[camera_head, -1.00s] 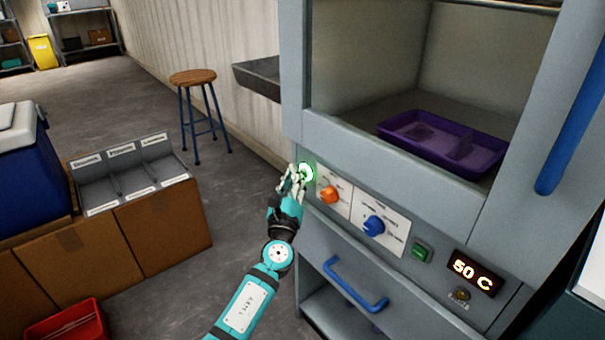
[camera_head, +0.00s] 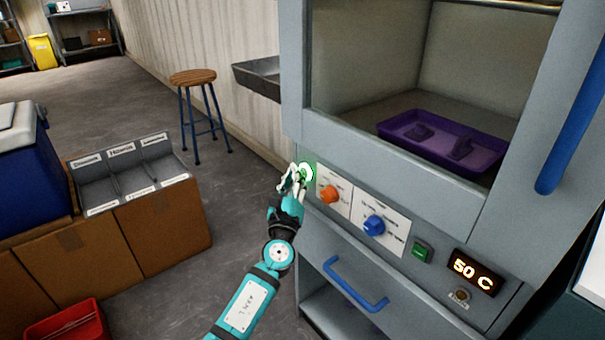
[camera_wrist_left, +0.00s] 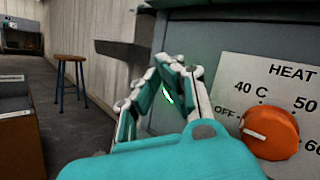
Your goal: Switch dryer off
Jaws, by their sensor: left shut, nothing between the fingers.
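The dryer (camera_head: 300,130) is a grey cabinet on the right with an open chamber and a control panel below it. A round button with a glowing green ring (camera_head: 307,172) is at the panel's left end. My left gripper (camera_head: 298,170) is shut and empty, its fingertips at this button; I cannot tell whether they touch it. In the left wrist view the shut fingers (camera_wrist_left: 163,62) hide most of the button, and only a green sliver shows. Beside it is the orange heat knob (camera_head: 329,195), also in the wrist view (camera_wrist_left: 270,132). My right gripper is not in view.
A blue knob (camera_head: 374,225), a green switch (camera_head: 422,253) and a display reading 50 C (camera_head: 473,271) are further right on the panel. A purple tray (camera_head: 400,131) lies in the chamber. A stool (camera_head: 192,77) and a grey divided bin (camera_head: 92,192) stand left.

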